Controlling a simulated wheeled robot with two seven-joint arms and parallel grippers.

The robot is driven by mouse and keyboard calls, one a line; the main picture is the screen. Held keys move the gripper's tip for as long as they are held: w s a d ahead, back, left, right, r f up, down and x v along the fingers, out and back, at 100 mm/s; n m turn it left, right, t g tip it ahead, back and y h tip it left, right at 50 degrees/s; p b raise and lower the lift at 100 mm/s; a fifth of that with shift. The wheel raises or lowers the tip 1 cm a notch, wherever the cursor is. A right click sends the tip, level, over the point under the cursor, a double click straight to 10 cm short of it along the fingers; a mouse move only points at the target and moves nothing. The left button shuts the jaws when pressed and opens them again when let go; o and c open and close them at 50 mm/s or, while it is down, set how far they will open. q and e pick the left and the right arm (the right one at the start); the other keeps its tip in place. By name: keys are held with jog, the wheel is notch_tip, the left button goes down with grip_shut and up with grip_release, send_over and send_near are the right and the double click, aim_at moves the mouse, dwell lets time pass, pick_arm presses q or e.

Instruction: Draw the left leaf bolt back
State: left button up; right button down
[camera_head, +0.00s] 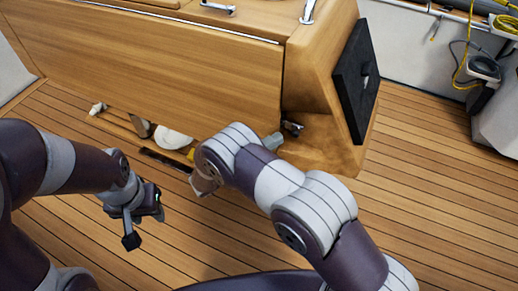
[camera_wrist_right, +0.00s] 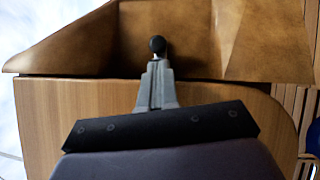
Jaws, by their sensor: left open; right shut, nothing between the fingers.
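The table's left leaf (camera_head: 160,60) is a large wooden panel sloping down in the head view; its wood also fills the lower part of the right wrist view (camera_wrist_right: 60,110). A small bolt (camera_head: 292,128) with metal and dark parts sits by the leaf's right end. In the right wrist view a round black bolt knob (camera_wrist_right: 157,44) stands just beyond my fingertips; I cannot tell whether they touch. My right gripper (camera_head: 273,141) is shut and empty beside the bolt, its fingers pointing at the knob (camera_wrist_right: 157,66). My left gripper (camera_head: 143,228) is open and empty above the deck.
An open shelf below the leaf holds a white rounded item (camera_head: 172,139) and other small things. A black panel (camera_head: 357,78) is on the table's end. Yellow rope (camera_head: 461,68) hangs at the far right. The plank deck (camera_head: 440,190) at right is clear.

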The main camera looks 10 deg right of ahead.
jog(key=shift+x, duration=1)
jog(key=shift+s+d+r, duration=0.1)
jog(key=shift+d, duration=0.05)
jog(key=s+d+p, duration=0.1)
jog(key=d, duration=0.1)
jog(key=s+d+p, duration=0.1)
jog(key=p, duration=0.1)
jog(key=shift+s+d, duration=0.35)
jog(key=shift+d, duration=0.05)
